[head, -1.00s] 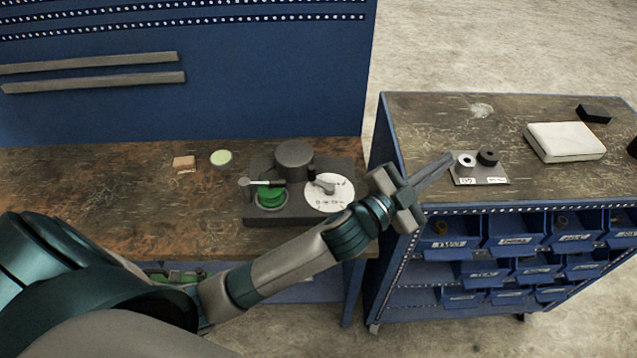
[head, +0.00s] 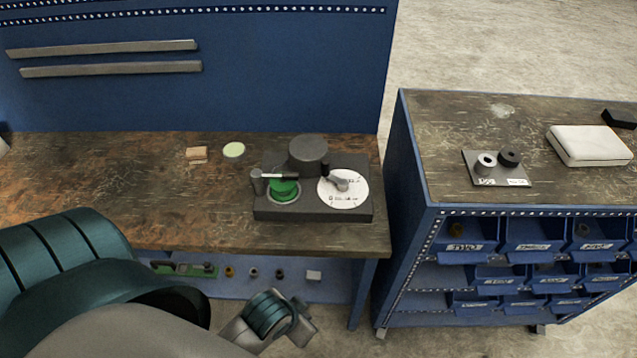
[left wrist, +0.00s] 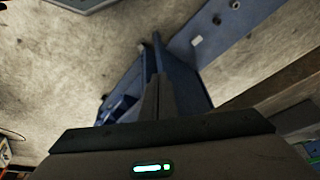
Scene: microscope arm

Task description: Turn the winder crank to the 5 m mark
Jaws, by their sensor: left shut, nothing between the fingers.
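The winder (head: 314,213) is a dark grey block on the left bench, near its right front. It carries a green spool (head: 286,188) under a light bar, a dark round cylinder (head: 308,152), and a white dial (head: 344,200) with small marks too fine to read. A grey crank-like piece (head: 341,182) lies over the dial, with a dark upright knob (head: 325,171) by its left edge. My left gripper (head: 308,328) is low in front of the bench, apart from the winder. In the left wrist view its fingers (left wrist: 156,100) are together and empty. My right gripper is not in view.
A blue cart (head: 412,160) stands to the right, its top holding a plate with two rings (head: 500,172) and a white case (head: 588,147). A pale green disc (head: 233,150) and a tan block (head: 196,154) lie left of the winder. A lower shelf (head: 340,285) holds small parts.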

